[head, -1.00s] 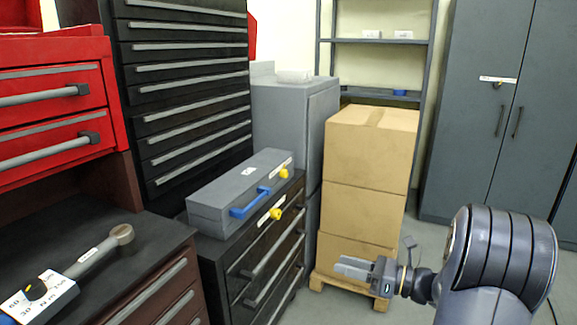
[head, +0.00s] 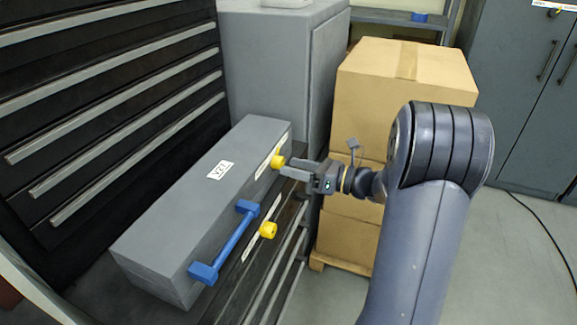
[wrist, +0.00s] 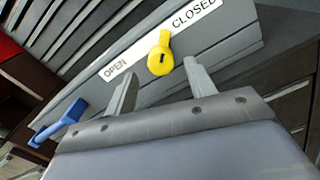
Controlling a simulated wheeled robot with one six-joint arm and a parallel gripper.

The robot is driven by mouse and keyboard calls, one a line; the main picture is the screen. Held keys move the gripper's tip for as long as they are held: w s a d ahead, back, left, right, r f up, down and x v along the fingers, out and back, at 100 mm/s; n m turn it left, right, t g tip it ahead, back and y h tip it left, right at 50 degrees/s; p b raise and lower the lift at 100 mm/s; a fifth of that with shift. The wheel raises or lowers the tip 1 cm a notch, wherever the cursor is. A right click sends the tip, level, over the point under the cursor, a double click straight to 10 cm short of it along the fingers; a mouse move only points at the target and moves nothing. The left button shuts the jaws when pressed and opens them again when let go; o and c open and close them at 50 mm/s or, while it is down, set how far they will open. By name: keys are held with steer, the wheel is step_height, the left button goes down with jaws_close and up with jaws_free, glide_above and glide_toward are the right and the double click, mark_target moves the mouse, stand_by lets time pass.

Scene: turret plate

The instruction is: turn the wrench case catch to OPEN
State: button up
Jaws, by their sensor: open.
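The wrench case (head: 165,225) is a long grey box with a white tag on its lid and a blue handle (head: 225,243) on its front. Its yellow catch (head: 277,161) is at the far end of the front. In the wrist view the catch (wrist: 160,55) is a round knob with a lobe pointing up the picture, between the words OPEN on the left and CLOSED on the right. My gripper (head: 290,168) is open, its fingertips close to the catch. In the wrist view the fingers flank the catch; contact cannot be told.
The case lies on a black drawer cabinet (head: 262,290), which has another yellow knob (head: 268,230) below the case's front. A grey cabinet (head: 270,65) stands behind. Stacked cardboard boxes (head: 400,85) stand beyond my gripper. Floor is open to the right.

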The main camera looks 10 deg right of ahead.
steer(key=shift+x, duration=1.15)
steer(key=shift+w, duration=0.1)
steer(key=shift+c, duration=0.5)
steer(key=c, duration=0.9)
steer(key=shift+n+b, duration=7.6)
steer(key=shift+n, duration=1.2)
